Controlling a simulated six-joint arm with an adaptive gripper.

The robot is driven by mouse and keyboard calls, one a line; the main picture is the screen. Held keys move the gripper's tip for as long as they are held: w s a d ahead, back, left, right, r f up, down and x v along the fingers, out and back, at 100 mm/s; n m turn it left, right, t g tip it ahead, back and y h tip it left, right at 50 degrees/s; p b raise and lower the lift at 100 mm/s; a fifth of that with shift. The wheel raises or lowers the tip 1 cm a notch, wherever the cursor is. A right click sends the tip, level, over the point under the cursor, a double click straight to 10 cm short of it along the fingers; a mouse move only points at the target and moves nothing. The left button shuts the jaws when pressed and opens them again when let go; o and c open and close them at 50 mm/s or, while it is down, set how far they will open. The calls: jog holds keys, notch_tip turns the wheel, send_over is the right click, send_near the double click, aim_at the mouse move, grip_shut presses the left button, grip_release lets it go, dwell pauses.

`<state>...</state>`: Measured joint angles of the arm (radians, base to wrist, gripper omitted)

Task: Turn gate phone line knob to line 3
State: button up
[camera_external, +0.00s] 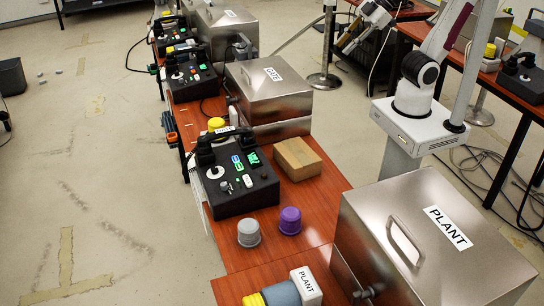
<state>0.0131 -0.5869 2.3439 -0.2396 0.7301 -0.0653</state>
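A black desk phone (240,202) stands on the red-brown table, with its handset (205,150) along the back left. It has a white round dial (215,172), a small grey knob (226,187), a white key and lit green displays. The knob's line setting is too small to read. A steel box labelled GATE (270,98) stands behind this phone; I cannot tell for certain which phone is the gate phone. A second black phone (193,80) stands farther back. My arm rises out of the top right; I cannot identify my gripper for certain.
A grey cap (248,233), a purple cap (290,220) and a cardboard box (297,158) stand near the front phone. A large steel PLANT box (425,240) fills the right foreground. A yellow-topped item (216,124) stands behind the phone. The left floor is mostly clear.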

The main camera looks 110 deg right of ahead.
jog(key=w+d+r+n+t, duration=0.1)
jog(key=w+r+n+t, duration=0.15)
jog(key=w+r, duration=0.45)
jog(key=w+d+r+n+t+h, duration=0.1)
jog(key=w+r+n+t, duration=0.2)
jog(key=w, duration=0.7)
jog(key=w+d+r+n+t, duration=0.1)
jog(key=w+r+n, duration=0.4)
jog(key=w, duration=0.4)
jog(key=w+a+n+t+y, duration=0.1)
jog(key=w+a+n+y, duration=0.15)
jog(key=w+n, duration=0.5)
jog(key=w+a+n+y, duration=0.2)
jog(key=w+a+n, duration=0.2)
jog(key=w, duration=0.6)
jog(key=w+a+f+n+g+y, duration=0.2)
jog(key=w+f+n, duration=0.25)
jog(key=f, duration=0.45)
jog(key=w+a+f+n+g+y, duration=0.25)
jog(key=f+n, duration=0.35)
jog(key=f, duration=0.4)
jog(key=s+d+f+n+g+h, duration=0.1)
jog(key=s+d+f+n+g, duration=0.1)
jog(key=f, duration=1)
jog(key=s+d+f+n+g+h, duration=0.2)
jog(key=d+f+n+g, duration=0.3)
jog(key=f, duration=0.7)
jog(key=shift+d+f, duration=0.2)
